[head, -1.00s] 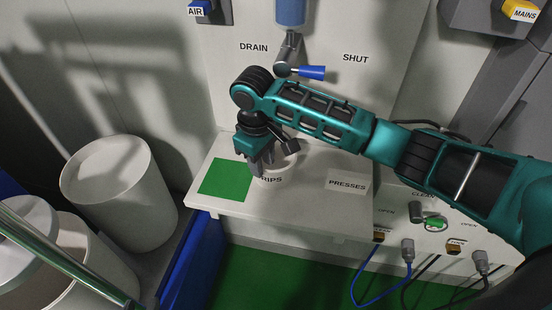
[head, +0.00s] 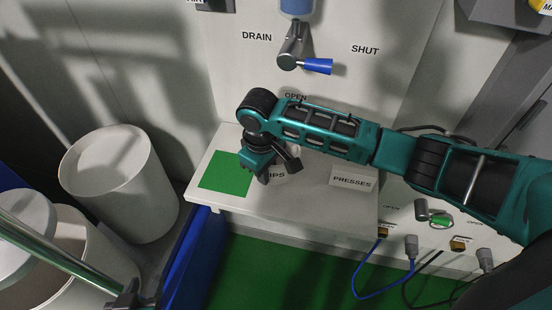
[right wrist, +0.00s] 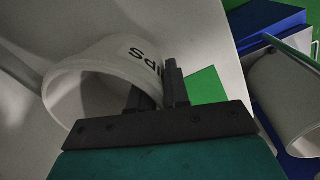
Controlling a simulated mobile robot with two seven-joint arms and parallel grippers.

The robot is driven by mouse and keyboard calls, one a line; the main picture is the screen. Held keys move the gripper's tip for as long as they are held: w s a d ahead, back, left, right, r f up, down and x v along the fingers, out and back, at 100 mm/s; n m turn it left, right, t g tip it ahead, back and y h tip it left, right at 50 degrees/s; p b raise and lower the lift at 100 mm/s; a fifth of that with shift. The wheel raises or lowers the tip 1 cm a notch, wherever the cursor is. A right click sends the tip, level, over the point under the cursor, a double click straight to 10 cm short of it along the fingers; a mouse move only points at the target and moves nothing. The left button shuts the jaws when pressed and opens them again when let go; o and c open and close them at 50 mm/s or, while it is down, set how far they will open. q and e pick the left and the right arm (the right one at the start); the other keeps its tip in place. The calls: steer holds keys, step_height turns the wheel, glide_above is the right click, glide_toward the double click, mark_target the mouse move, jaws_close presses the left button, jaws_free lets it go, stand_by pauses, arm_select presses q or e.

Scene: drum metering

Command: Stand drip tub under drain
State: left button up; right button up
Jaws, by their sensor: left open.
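The drip tub (right wrist: 95,85) is white, round and lettered, and fills the left of the right wrist view. My right gripper (right wrist: 158,85) has its fingers close together on either side of the tub's wall at the rim. The drain (head: 293,48) hangs on the back panel above, with a blue-handled lever.
A white bench (head: 310,205) carries the green square and a PRESSES label (head: 352,180). Two large pale drums (head: 120,190) (head: 100,262) stand at the left by a blue wall (head: 190,262). Cables and plugs (head: 411,246) hang below the bench at the right.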

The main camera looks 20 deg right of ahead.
jaws_close()
arm_select(q)
steer(key=shift+s, duration=0.15)
arm_select(e)
steer(key=shift+r, duration=0.1)
